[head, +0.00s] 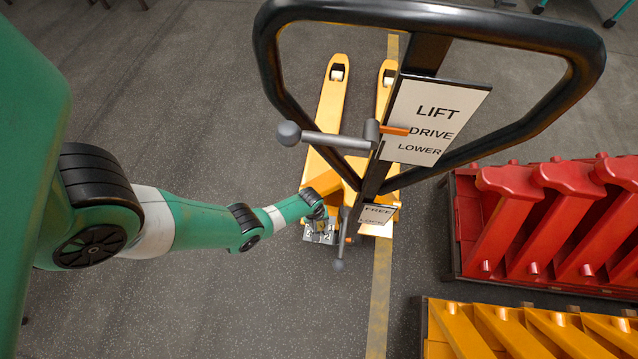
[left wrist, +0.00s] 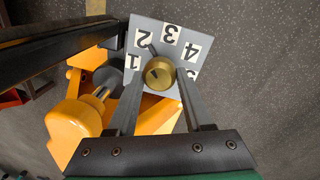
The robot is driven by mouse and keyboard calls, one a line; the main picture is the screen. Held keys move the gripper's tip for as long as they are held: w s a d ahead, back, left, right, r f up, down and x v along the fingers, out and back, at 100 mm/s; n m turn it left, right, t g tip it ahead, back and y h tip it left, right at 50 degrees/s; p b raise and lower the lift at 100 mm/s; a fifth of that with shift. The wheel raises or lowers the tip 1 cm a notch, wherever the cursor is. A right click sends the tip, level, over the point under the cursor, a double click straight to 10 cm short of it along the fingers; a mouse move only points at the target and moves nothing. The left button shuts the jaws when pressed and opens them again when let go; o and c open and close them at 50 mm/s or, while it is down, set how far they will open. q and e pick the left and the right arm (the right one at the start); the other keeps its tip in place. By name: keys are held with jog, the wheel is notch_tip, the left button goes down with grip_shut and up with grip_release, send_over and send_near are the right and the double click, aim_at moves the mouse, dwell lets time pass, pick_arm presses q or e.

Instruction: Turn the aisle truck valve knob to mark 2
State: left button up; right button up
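The brass valve knob (left wrist: 159,73) sits on a grey plate (left wrist: 138,67) with white labels 1, 2, 3 and 4 in the left wrist view. A small dark mark shows on the knob's face, and a short dark bar lies on the plate between the knob and labels 2 and 3. My left gripper (left wrist: 161,75) has one finger on each side of the knob, seemingly with small gaps; contact is hard to judge. In the head view my left gripper (head: 317,210) is low beside the yellow aisle truck (head: 322,160), and the knob is hidden. My right gripper is out of view.
The truck's black handle loop (head: 264,55) rises at the upper middle, with a LIFT/DRIVE/LOWER sign (head: 434,122), a grey lever (head: 330,140) and a FREE/LOCK sign (head: 377,213). Red (head: 515,215) and yellow (head: 485,330) racks stand at right. Floor at left is clear.

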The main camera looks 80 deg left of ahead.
pick_arm(q)
grip_shut()
jog(key=shift+n, duration=0.6)
jog(key=o, duration=0.9)
grip_release()
jog(key=shift+c, duration=0.2)
notch_tip(320, 180, up, 12)
jog(key=s+p, duration=0.1)
jog(key=p, duration=1)
jog(key=shift+s+f+p, duration=0.15)
jog(key=shift+f+p, duration=0.1)
jog(key=shift+p, duration=0.15)
